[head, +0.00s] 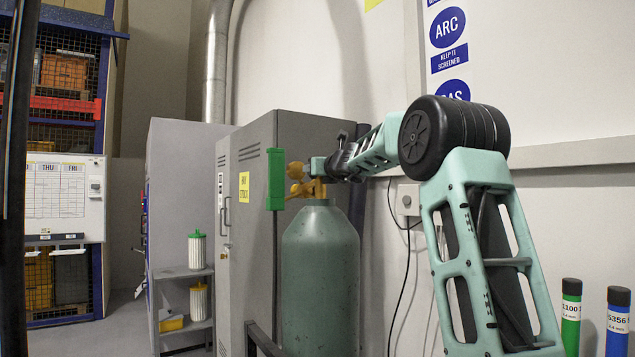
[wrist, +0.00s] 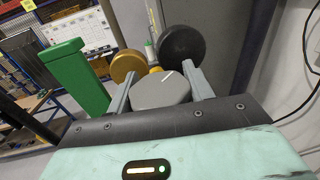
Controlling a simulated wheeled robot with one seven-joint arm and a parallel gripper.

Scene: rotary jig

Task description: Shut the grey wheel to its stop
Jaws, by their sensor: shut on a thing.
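The grey wheel (wrist: 162,91) shows in the wrist view as a rounded grey body with a short white mark on its face. My gripper (wrist: 160,84) has one finger on each side of it and is shut on it. In the head view my gripper (head: 320,167) reaches in from the right to the brass valve (head: 299,182) on top of a green gas cylinder (head: 320,270). There the fingers and arm largely hide the wheel. I cannot tell how far the wheel is turned.
A green block (head: 275,180) stands left of the valve; it also shows in the wrist view (wrist: 75,77). A black round knob (wrist: 182,46) and a brass round knob (wrist: 127,66) lie just beyond my fingers. A grey cabinet (head: 250,150) stands close behind the cylinder.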

